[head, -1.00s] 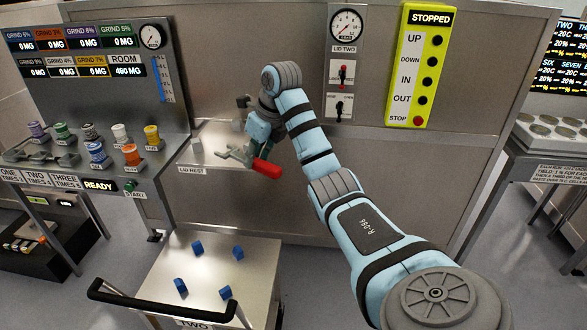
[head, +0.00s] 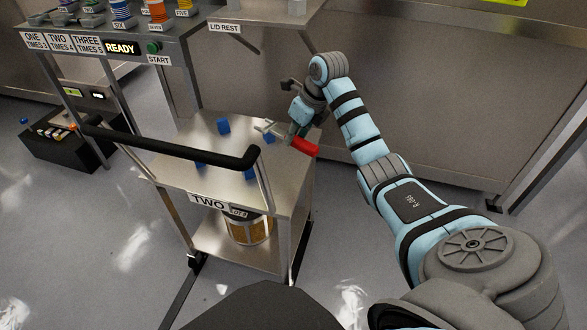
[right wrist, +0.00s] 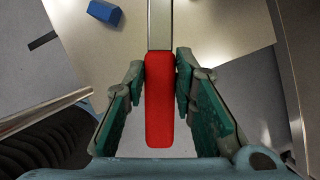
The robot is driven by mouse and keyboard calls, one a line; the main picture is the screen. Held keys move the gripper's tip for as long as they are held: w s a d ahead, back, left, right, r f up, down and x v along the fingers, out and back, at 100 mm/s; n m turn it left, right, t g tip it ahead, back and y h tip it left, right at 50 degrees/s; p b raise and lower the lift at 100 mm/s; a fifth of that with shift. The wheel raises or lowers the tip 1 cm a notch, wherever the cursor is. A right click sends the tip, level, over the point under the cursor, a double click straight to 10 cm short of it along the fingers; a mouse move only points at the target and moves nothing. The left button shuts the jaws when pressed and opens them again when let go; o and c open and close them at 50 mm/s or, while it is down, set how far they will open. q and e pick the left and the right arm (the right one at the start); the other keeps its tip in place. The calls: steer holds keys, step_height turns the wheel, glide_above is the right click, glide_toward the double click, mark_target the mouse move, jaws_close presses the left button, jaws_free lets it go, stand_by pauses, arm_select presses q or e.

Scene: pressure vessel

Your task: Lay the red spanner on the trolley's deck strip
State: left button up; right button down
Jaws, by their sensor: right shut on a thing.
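My right gripper (head: 297,135) is shut on the red handle of the spanner (head: 306,147). In the right wrist view the red spanner (right wrist: 159,105) lies between the finger pads, with its grey shaft running up out of the picture. In the head view its grey jaw end points left over the deck, and the red handle end is at the deck's right edge. The trolley (head: 178,170) has a bare metal deck with several blue blocks (head: 223,126) on it. The spanner appears to be above the deck; the gap cannot be judged. My left gripper is not in view.
The trolley's black push handle (head: 170,148) crosses in front of the deck. A container (head: 248,229) stands on its lower shelf. The lid rest shelf (head: 262,22) is behind. A blue block (right wrist: 104,12) shows near the spanner shaft. Floor to the right is clear.

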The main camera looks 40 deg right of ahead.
mark_target(295, 146)
step_height(295, 146, down, 4)
steer(key=shift+f+b, duration=0.1)
steer(key=shift+b, duration=0.35)
step_height(295, 146, down, 7)
steer(key=shift+r+b, duration=0.1)
steer(key=shift+b, duration=1.05)
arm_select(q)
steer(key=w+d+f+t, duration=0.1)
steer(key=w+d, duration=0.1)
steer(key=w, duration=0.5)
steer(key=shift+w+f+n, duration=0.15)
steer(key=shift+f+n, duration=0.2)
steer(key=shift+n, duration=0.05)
arm_select(e)
steer(key=c, duration=1.3)
jaws_free()
